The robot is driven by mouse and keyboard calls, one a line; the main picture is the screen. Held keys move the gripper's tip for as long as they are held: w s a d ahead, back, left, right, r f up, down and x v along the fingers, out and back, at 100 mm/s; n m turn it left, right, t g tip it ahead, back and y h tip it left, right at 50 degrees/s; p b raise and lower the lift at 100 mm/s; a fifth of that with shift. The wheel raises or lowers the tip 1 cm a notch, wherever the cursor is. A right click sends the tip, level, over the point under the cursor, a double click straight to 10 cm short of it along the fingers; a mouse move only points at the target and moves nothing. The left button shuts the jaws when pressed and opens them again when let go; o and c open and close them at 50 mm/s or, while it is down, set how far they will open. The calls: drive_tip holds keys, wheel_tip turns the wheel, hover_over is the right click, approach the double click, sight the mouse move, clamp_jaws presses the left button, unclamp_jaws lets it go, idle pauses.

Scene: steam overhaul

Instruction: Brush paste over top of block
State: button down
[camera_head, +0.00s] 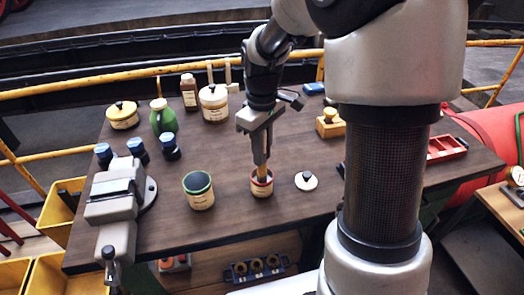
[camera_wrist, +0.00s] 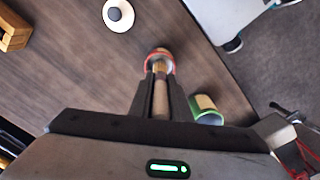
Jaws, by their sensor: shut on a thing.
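My gripper (camera_head: 261,160) points down and is shut on a brush with a wooden handle (camera_wrist: 160,104). The brush's lower end is in or over the mouth of a small cream jar with a red rim (camera_head: 261,190), so its bristles are hidden. The jar also shows in the wrist view (camera_wrist: 169,68), just beyond the fingertips.
A green-rimmed pot (camera_head: 199,199) stands left of the jar. A white lid with a black knob (camera_head: 306,181) lies right of it. Blue-capped jars (camera_head: 137,150), a green bottle (camera_head: 163,121) and tins stand farther back on the brown table (camera_head: 240,214). A red tray (camera_head: 446,149) is at the right.

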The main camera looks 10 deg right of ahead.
drive_tip(key=shift+f, duration=0.1)
drive_tip(key=shift+r+p, duration=2.9)
drive_tip(key=shift+r, duration=0.7)
